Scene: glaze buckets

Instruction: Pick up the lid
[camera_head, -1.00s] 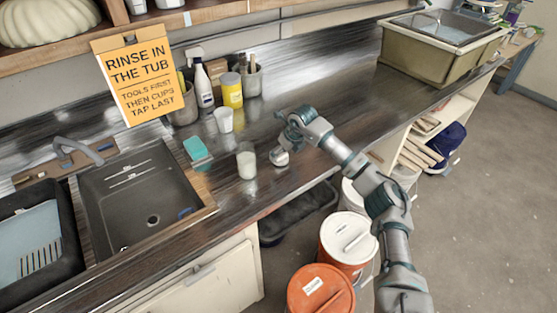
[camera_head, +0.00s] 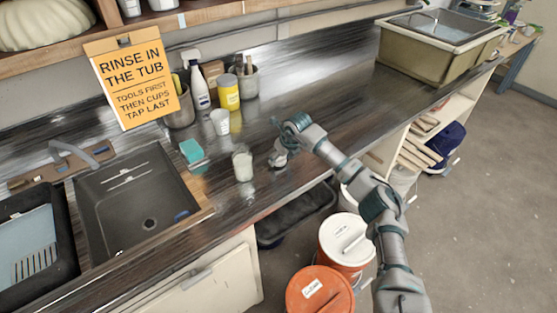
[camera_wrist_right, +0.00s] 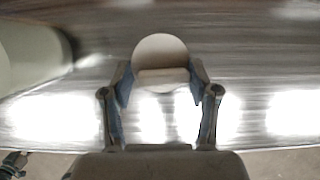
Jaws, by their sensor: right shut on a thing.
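The lid (camera_wrist_right: 160,48) is a small, pale round disc with a raised bar across it. In the right wrist view it sits between the two fingertips of my right gripper (camera_wrist_right: 160,78), which is shut on it. In the head view my right gripper (camera_head: 281,153) is low over the metal counter, just right of a whitish glass jar (camera_head: 243,166). The lid is small and partly hidden there, and I cannot tell whether it still touches the counter. My left gripper is not in view.
The sink (camera_head: 135,200) is at left.

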